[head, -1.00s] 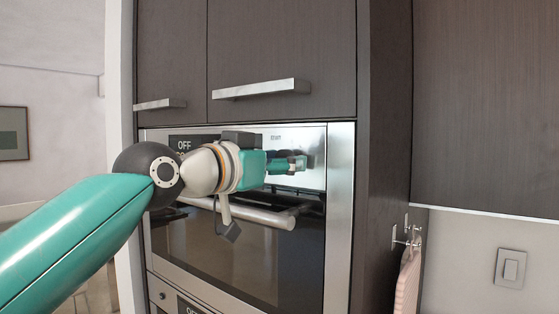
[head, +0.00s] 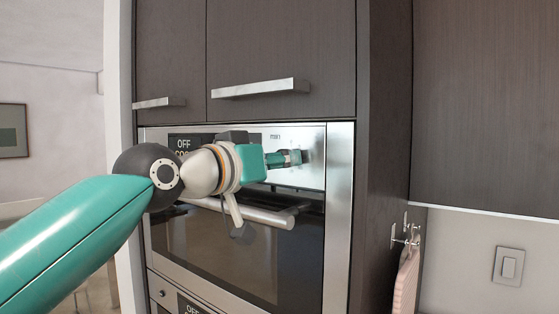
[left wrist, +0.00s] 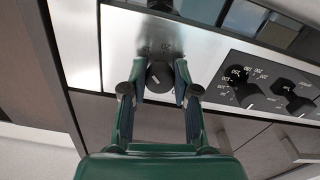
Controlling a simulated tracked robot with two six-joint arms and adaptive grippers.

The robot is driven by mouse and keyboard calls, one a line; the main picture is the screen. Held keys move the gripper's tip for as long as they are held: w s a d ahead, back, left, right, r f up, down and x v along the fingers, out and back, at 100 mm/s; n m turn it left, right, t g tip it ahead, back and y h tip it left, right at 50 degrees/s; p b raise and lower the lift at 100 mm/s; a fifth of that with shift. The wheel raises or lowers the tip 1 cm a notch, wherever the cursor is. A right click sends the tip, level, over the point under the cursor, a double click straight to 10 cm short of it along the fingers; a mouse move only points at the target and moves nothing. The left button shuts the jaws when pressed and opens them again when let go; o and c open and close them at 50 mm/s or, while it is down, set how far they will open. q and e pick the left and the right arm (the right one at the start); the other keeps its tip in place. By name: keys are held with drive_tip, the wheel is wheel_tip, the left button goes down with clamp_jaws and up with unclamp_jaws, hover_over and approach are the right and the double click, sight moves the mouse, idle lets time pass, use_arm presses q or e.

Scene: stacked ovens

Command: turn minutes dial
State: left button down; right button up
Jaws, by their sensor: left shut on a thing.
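The minutes dial (left wrist: 158,77) is a small dark round knob on the upper oven's steel panel. In the left wrist view a light mark shows on its face and faint markings lie around it. My left gripper (left wrist: 160,72) has one finger on each side of the dial and is shut on it. In the head view my left gripper (head: 298,158) reaches the right part of the panel below a small printed label (head: 275,136). The dial is hidden there by the fingers. My right gripper is in neither view.
The oven's bar handle (head: 255,215) runs just below my left wrist. A display reading OFF (head: 184,144) is left on the panel. Other black dials (left wrist: 250,95) sit to the right in the left wrist view. Cabinet handles (head: 260,88) stick out above.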

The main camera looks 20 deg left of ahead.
use_arm(q)
drive_tip(key=c, duration=0.9)
unclamp_jaws()
drive_tip(key=shift+o, duration=0.2)
drive_tip(key=v, duration=1.2)
drive_tip(key=shift+w, duration=0.1)
